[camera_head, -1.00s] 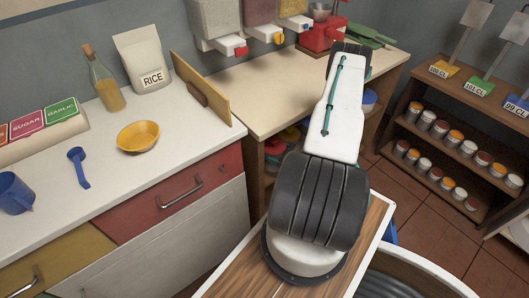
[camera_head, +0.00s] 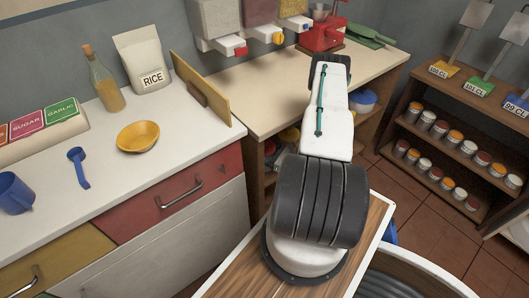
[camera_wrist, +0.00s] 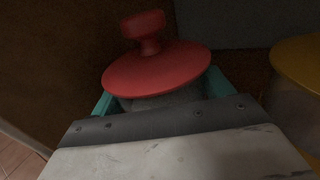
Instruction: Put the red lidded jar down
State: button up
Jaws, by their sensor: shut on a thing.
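The red lidded jar shows in the wrist view, with a wide red lid (camera_wrist: 157,72) and a red knob on top. Its grey body below the lid is mostly hidden. My gripper (camera_wrist: 160,98) has its teal fingers on both sides of the jar just under the lid, shut on it. The jar looks roughly upright. What lies under it is hidden. In the head view my arm reaches toward the wooden counter (camera_head: 262,88) and hides my gripper and the jar.
A yellow round-topped thing (camera_wrist: 300,62) stands close to the right of the jar. A dark brown surface (camera_wrist: 55,55) is at the left. In the head view, open shelving lies under the counter, with a blue-and-white pot (camera_head: 363,101) on the right. A jar rack (camera_head: 450,145) stands farther right.

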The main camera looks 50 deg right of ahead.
jog(key=shift+f, duration=0.15)
jog(key=o, duration=1.5)
jog(key=shift+s, duration=0.3)
jog(key=s, duration=0.3)
jog(key=s+d, duration=0.1)
jog(key=s, duration=0.7)
jog(key=shift+s+d, duration=0.15)
jog(key=shift+d, duration=0.25)
jog(key=shift+s, duration=0.1)
